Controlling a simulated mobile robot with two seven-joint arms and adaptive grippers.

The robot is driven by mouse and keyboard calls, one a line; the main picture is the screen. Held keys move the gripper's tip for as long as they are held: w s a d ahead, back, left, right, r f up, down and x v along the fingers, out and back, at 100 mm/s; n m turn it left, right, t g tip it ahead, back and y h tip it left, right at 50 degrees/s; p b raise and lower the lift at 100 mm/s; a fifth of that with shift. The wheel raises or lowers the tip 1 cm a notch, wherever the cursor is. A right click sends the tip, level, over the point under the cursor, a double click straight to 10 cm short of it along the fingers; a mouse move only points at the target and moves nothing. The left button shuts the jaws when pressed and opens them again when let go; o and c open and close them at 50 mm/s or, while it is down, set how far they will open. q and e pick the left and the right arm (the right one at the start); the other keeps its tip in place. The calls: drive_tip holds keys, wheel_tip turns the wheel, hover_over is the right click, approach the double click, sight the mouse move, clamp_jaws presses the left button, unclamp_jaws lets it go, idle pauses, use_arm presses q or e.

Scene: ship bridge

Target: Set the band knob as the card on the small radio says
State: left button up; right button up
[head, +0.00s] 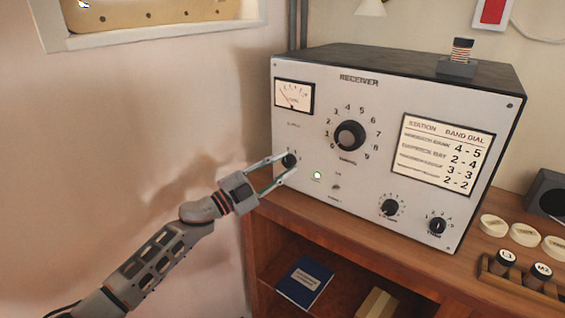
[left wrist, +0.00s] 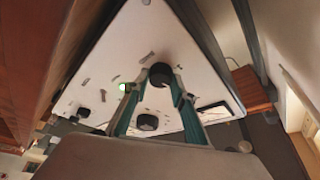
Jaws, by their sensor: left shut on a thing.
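The grey receiver (head: 390,95) stands on a wooden cabinet, with several black knobs on its front. My left gripper (head: 280,164) is shut on the small black knob (head: 289,160) at the left of the panel, below the meter. In the left wrist view this knob (left wrist: 160,75) sits between the fingertips. Its pointer and label are too small or covered to read. The large numbered knob (head: 350,135) is to its right. A printed card (head: 447,152), headed STATION and BAND DIAL, lists number pairs 4-5, 2-4, 3-3 and 2-2. My right gripper is not in view.
A green lamp (head: 317,175) glows beside the gripper. Two more knobs (head: 390,207) (head: 438,226) are lower right. A dark box (head: 547,193) is cut off at the right edge; I see no card on it. Pale discs (head: 525,235) and a rack of dark pegs (head: 520,283) stand on the cabinet.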

use_arm(q)
drive_tip(key=m+p, duration=0.1)
drive_tip(key=m, duration=0.1)
drive_tip(key=m+g+p, duration=0.1)
drive_tip(key=m, duration=0.1)
drive_tip(key=shift+a+r+g, duration=0.1)
drive_tip(key=shift+r+g, duration=0.1)
drive_tip(key=shift+g, duration=0.1)
drive_tip(key=m+g+y+p, duration=0.1)
drive_tip(key=m+p, duration=0.1)
drive_tip(key=m, duration=0.1)
drive_tip(key=shift+p, duration=0.3)
drive_tip(key=shift+m, duration=0.3)
drive_tip(key=shift+f, duration=0.1)
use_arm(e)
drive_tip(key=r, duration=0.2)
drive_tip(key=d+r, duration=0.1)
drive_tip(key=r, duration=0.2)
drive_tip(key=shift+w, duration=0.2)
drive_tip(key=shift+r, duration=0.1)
use_arm(q)
drive_tip(key=o, duration=1)
drive_tip(key=shift+o, duration=0.4)
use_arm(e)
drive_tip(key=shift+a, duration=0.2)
